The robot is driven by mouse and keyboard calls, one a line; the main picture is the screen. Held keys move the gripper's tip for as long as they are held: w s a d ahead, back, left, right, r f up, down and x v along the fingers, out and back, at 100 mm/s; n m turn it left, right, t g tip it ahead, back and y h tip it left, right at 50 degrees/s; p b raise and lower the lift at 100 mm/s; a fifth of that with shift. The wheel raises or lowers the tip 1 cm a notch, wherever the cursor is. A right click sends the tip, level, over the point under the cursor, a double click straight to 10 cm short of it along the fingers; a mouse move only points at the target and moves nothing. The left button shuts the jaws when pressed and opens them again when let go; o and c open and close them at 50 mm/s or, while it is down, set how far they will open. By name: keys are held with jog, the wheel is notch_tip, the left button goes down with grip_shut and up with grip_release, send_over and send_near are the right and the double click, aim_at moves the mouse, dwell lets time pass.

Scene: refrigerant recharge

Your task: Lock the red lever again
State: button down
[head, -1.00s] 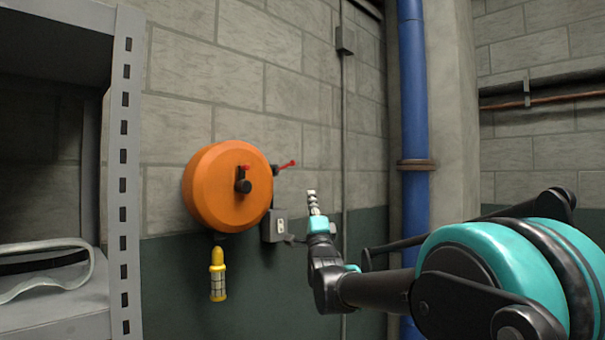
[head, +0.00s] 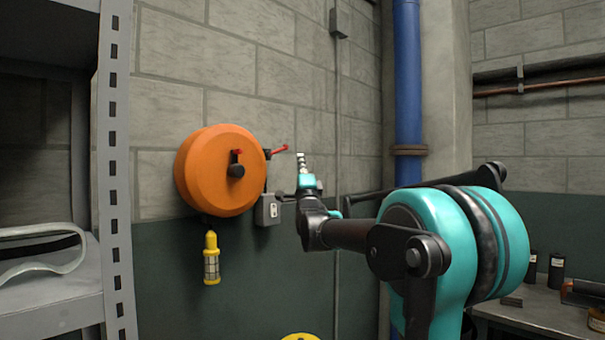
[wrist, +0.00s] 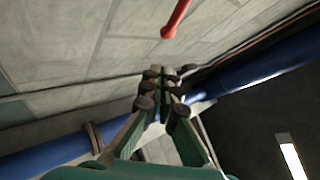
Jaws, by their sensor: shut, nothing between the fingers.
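A thin red lever (head: 278,150) sticks out to the right from behind the orange round reel (head: 216,170) on the wall, tilted slightly up. A shorter black lever with a red tip (head: 238,154) stands upright on the reel's front hub. My gripper (head: 301,158) points up, just right of the long red lever's end in the picture; whether they touch is unclear. In the wrist view the red lever (wrist: 177,18) hangs in from the top, beyond my fingertips (wrist: 165,74), with a gap in the picture. The fingers are together and empty.
A grey box (head: 268,210) is below the lever, and a yellow caged lamp (head: 211,258) hangs under the reel. A metal shelf (head: 112,190) stands at left. A blue pipe (head: 408,90) runs up the wall behind my arm. A bench (head: 540,305) is at lower right.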

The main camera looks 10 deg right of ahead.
aim_at(278, 151)
jog(key=shift+w+a+r, duration=0.5)
jog(key=shift+w+a, duration=0.1)
jog(key=shift+a, duration=0.15)
jog(key=shift+w+a+r, duration=0.5)
jog(key=shift+w+a, duration=0.05)
jog(key=shift+a, duration=0.15)
jog(key=shift+r+n+t+y, duration=0.15)
jog(key=shift+r+n+y, duration=0.1)
jog(key=shift+n+y, duration=0.65)
jog(key=shift+r+n+t+y, duration=0.15)
jog(key=shift+r+n+y, duration=0.05)
jog(key=shift+n+y, duration=0.65)
notch_tip(278, 151, up, 5)
jog(key=s+a+n+g+y, duration=0.1)
jog(key=n+g+y, duration=0.7)
jog(key=n, duration=0.6)
jog(key=s+a+n+g+y, duration=0.1)
jog(key=n+g+y, duration=0.8)
jog(key=n+y, duration=0.4)
jog(key=shift+a+n, duration=0.35)
jog(key=shift+n, duration=0.5)
jog(key=shift+s+d+y, duration=0.1)
jog(key=shift+y, duration=0.15)
